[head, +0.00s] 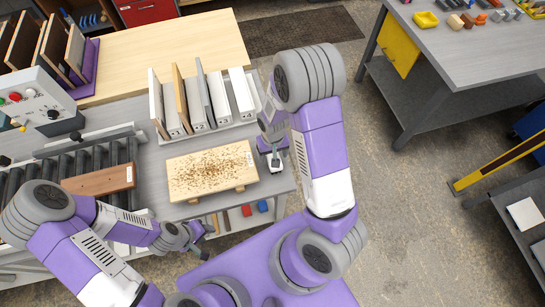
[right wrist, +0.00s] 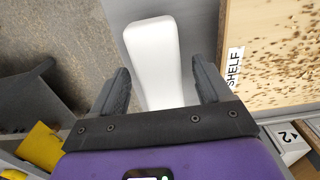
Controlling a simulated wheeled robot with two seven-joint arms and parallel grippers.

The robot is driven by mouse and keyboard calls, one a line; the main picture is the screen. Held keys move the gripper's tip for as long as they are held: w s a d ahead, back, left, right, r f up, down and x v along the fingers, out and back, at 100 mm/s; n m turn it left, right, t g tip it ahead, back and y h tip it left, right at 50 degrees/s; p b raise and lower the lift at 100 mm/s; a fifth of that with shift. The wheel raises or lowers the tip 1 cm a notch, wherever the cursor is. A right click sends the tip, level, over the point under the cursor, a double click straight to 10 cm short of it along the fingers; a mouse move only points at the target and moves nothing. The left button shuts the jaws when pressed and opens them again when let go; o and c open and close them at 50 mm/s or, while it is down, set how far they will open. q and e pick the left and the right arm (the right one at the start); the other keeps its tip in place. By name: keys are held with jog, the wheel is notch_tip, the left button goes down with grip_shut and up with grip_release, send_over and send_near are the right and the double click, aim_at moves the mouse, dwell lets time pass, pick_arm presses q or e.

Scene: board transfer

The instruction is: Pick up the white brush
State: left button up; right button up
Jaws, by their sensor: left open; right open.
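The white brush (right wrist: 153,62) is a long white block in the right wrist view, lying on the grey table top beside the speckled board. My right gripper (right wrist: 160,88) is open, with one finger on either side of the brush's near part. In the head view a bit of the white brush (head: 275,163) shows below my right gripper (head: 272,148), which my own arm partly covers. My left gripper (head: 205,240) is open and empty, low in front of the table's near edge. I cannot tell whether the right fingers touch the brush.
A light wooden board (head: 183,192) covered in brown specks lies just left of the brush. Behind it a rack (head: 168,137) holds several upright boards. A brown board (head: 98,182) lies on the roller conveyor at the left. Open floor (head: 400,190) lies to the right.

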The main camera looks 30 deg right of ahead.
jog(key=shift+c, duration=0.2)
jog(key=c, duration=1.1)
notch_tip(320, 180, up, 10)
jog(key=shift+f+p, duration=0.1)
jog(key=shift+p, duration=0.7)
